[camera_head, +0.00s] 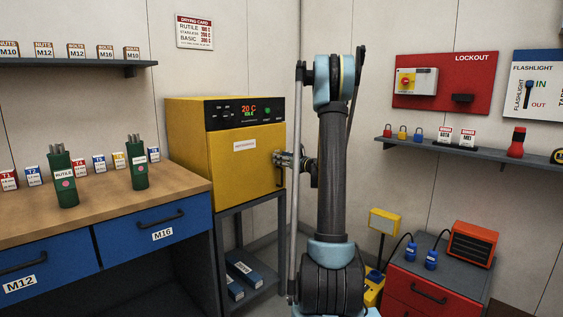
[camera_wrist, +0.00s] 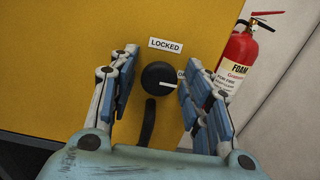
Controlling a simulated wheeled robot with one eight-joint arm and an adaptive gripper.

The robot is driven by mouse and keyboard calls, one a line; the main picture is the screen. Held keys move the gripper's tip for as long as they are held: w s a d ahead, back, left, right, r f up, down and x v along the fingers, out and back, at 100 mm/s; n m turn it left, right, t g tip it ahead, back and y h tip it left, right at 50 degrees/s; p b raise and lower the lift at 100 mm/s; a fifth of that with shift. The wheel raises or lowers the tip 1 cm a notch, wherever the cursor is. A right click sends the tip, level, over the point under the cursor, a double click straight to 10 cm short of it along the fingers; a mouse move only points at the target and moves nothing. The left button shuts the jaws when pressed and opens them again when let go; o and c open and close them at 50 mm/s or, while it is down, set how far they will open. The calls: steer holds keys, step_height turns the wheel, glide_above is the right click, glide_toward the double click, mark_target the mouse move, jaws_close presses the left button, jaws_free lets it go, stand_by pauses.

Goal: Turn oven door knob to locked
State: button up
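The yellow oven (camera_head: 205,150) stands beyond the bench, its door closed. In the wrist view its round black knob (camera_wrist: 156,78) has a white pointer turned to the right. A LOCKED label (camera_wrist: 166,45) sits above the knob. A second label (camera_wrist: 181,74) to the right is mostly hidden by a finger. A dark curved door handle (camera_wrist: 147,123) is below the knob. My gripper (camera_wrist: 158,66) is open, with one finger on each side of the knob and gaps showing. In the head view my gripper (camera_head: 282,159) is at the oven's right front edge, and the knob is hidden.
A red fire extinguisher (camera_wrist: 236,62) stands right of the oven, close to my right finger. A wooden-topped bench (camera_head: 105,190) with green rod holders is left of the oven. A red cabinet (camera_head: 430,287) and a wall shelf (camera_head: 470,148) are on the right.

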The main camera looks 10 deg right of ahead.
steer(key=c, duration=0.7)
steer(key=shift+o, duration=0.2)
steer(key=shift+n, duration=0.4)
steer(key=n, duration=0.2)
steer(key=shift+n, duration=0.4)
steer(key=n, duration=0.3)
steer(key=shift+s+a+n, duration=0.1)
steer(key=shift+n, duration=0.3)
steer(key=n, duration=0.5)
steer(key=shift+s+a+f, duration=0.1)
steer(key=n, duration=0.5)
steer(key=shift+f, duration=0.1)
steer(key=shift+s+a+n, duration=0.1)
steer(key=shift+n, duration=0.3)
